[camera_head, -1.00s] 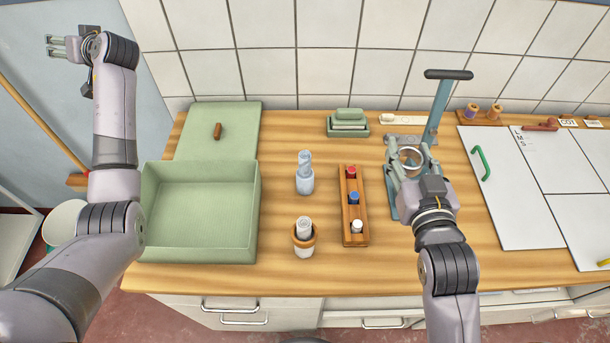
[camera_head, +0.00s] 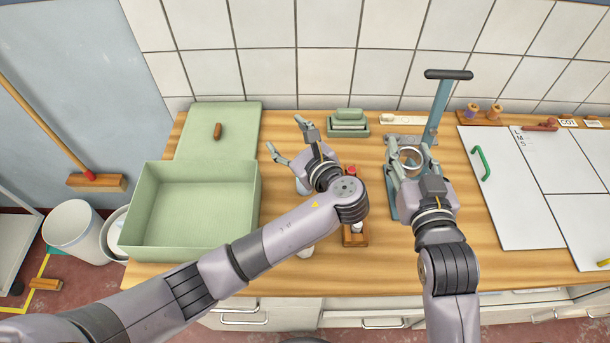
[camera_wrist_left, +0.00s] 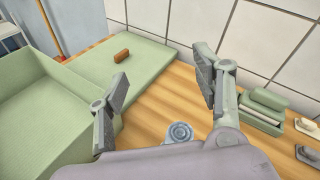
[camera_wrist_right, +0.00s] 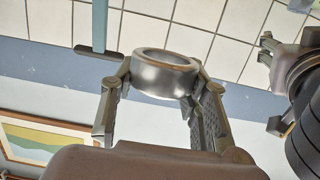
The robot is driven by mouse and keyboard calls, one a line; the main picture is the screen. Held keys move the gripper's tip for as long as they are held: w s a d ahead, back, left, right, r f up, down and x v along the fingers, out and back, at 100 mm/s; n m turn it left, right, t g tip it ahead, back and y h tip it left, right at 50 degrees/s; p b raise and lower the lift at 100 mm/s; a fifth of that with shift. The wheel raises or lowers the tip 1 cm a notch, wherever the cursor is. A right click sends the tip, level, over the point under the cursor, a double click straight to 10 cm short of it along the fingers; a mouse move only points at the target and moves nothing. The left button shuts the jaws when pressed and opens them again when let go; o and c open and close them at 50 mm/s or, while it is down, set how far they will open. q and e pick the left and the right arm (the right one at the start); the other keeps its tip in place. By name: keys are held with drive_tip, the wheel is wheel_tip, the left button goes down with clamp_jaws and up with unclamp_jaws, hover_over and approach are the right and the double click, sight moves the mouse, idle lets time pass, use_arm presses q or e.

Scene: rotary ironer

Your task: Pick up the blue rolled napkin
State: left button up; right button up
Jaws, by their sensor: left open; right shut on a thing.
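The blue rolled napkin (camera_wrist_left: 180,132) shows its coiled top end in the left wrist view, low between my left fingers. In the head view my left arm covers most of it; a sliver of its pale blue holder (camera_head: 301,187) shows. My left gripper (camera_head: 289,139) is open and empty, with its fingers spread above and beyond the napkin, not touching it as far as I can see. It also shows in the left wrist view (camera_wrist_left: 158,95). My right gripper (camera_head: 409,168) is shut on a metal ring (camera_wrist_right: 165,72).
A green open box (camera_head: 190,210) and its lid (camera_head: 222,140) lie left. The wooden rack (camera_head: 354,239) and second napkin holder (camera_head: 306,252) are mostly under my left arm. A blue lever stand (camera_head: 437,112), green dish (camera_head: 347,131) and white boards (camera_head: 510,205) stand right and behind.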

use_arm(q)
drive_tip(key=s+d+f+m+g+h, duration=0.1)
drive_tip(key=s+d+f+m+h, duration=0.1)
drive_tip(key=s+d+f+m, duration=0.45)
drive_tip(key=shift+n, duration=0.95)
drive_tip(key=f, duration=0.2)
drive_tip(key=s+f, duration=0.1)
drive_tip(key=f, duration=0.3)
drive_tip(key=shift+s+d+f, duration=0.2)
drive_tip(key=shift+s+f, duration=0.1)
drive_tip(key=shift+s, duration=0.05)
drive_tip(key=shift+w+a, duration=0.2)
drive_tip(key=shift+w, duration=0.4)
drive_tip(key=shift+x, duration=3.15)
drive_tip(key=shift+s, duration=0.1)
drive_tip(key=shift+c, duration=0.2)
drive_tip(key=c, duration=1.2)
